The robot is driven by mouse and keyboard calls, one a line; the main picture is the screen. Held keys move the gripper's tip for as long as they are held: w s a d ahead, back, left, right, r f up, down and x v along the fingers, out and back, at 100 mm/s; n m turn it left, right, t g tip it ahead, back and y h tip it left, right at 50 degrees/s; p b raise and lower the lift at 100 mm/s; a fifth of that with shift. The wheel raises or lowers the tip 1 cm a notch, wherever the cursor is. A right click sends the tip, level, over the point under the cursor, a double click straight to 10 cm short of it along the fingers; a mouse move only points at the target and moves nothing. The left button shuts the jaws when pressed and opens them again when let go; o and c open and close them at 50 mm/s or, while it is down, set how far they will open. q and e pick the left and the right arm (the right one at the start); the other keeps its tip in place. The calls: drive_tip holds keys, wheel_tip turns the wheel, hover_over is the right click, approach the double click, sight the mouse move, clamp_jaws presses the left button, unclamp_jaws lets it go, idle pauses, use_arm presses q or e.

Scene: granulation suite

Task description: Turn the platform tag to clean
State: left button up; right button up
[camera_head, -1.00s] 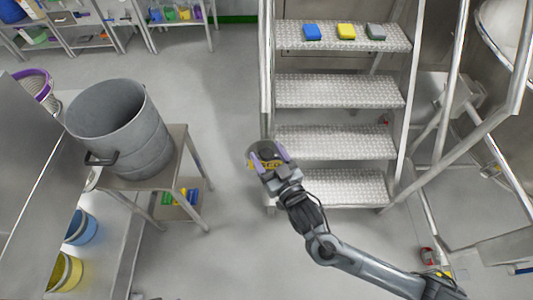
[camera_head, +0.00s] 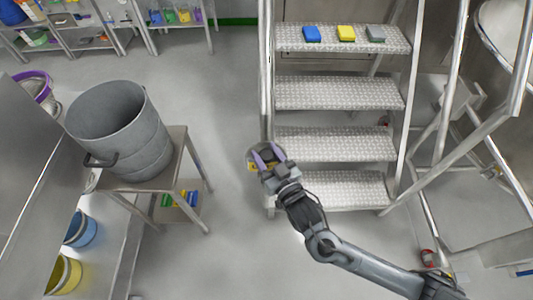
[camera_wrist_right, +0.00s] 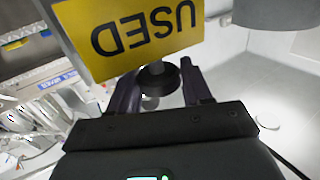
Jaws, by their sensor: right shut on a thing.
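The platform tag is a yellow plate (camera_wrist_right: 128,32) reading USED, upside down in the right wrist view. In the head view a sliver of its yellow (camera_head: 253,167) shows at the foot of the steps' left rail, partly hidden by my gripper. A dark round knob (camera_wrist_right: 158,78) sits just below the plate in the wrist view. My right gripper (camera_head: 267,155) is at the tag, with its two purple-grey fingers on either side of the knob, shut on it. My left gripper is not in view.
Metal steps (camera_head: 338,145) stand right of the tag, with blue (camera_head: 312,34), yellow (camera_head: 346,33) and grey (camera_head: 375,34) blocks on the top tread. A large grey drum (camera_head: 120,130) stands on a metal stand at left. The floor between is clear.

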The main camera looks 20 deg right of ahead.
drive_tip(key=shift+d+r+n+g+y+p, duration=0.1)
drive_tip(key=shift+n+g+y+p, duration=0.25)
drive_tip(key=shift+n+y+p, duration=0.75)
drive_tip(key=shift+d+r+n+g+y+p, duration=0.1)
drive_tip(key=shift+n+g+y+p, duration=0.4)
drive_tip(key=shift+y, duration=1)
drive_tip(key=shift+a+f+n+g+y+p, duration=0.1)
drive_tip(key=shift+n+g+y+p, duration=0.65)
drive_tip(key=shift+n+y, duration=0.75)
drive_tip(key=shift+y, duration=0.4)
drive_tip(key=o, duration=0.9)
drive_tip(key=shift+o, duration=0.2)
drive_tip(key=p+v, duration=0.2)
drive_tip(key=v, duration=0.8)
drive_tip(key=shift+s+d, duration=0.25)
drive_tip(key=shift+s, duration=0.05)
